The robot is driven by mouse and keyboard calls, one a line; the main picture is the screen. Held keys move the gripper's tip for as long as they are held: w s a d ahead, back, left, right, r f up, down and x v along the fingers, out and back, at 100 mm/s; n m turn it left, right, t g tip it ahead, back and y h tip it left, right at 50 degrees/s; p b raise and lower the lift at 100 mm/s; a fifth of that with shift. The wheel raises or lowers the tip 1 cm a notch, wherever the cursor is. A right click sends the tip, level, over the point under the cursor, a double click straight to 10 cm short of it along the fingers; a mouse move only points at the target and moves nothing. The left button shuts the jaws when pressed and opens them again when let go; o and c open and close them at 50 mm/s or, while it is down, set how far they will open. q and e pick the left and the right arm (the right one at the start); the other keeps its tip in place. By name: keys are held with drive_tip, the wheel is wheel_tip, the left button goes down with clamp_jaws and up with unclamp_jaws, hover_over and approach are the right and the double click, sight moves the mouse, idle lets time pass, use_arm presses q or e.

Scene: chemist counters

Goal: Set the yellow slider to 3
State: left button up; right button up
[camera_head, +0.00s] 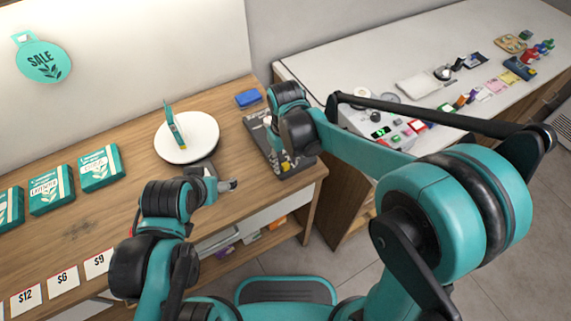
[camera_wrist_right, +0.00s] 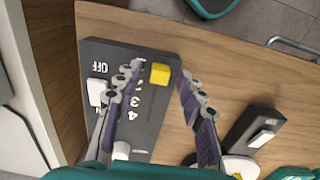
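A dark control panel (camera_head: 258,133) lies on the wooden counter, partly hidden by my right arm. In the right wrist view the panel (camera_wrist_right: 108,52) carries white "OFF" lettering and a column of numbers. The yellow slider (camera_wrist_right: 160,74) is a small block near the panel's upper right corner there, at the low-number end, away from the 4. My right gripper (camera_wrist_right: 160,78) is open, its fingers on either side of the yellow slider; contact cannot be told. My left gripper (camera_head: 228,185) is over the counter's front edge, clear of the panel; its opening is unclear.
A round white plate (camera_head: 196,145) holds an upright teal card (camera_head: 175,128). A blue box (camera_head: 248,98) lies behind the panel.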

drive_tip(key=shift+f, duration=0.3)
clamp_jaws()
drive_tip(key=w+a, duration=0.2)
drive_tip(key=w, duration=0.1)
drive_tip(key=w+a, duration=0.1)
drive_tip(key=w, duration=0.1)
drive_tip(key=shift+w+p, duration=0.15)
drive_tip(key=shift+p, duration=0.15)
unclamp_jaws()
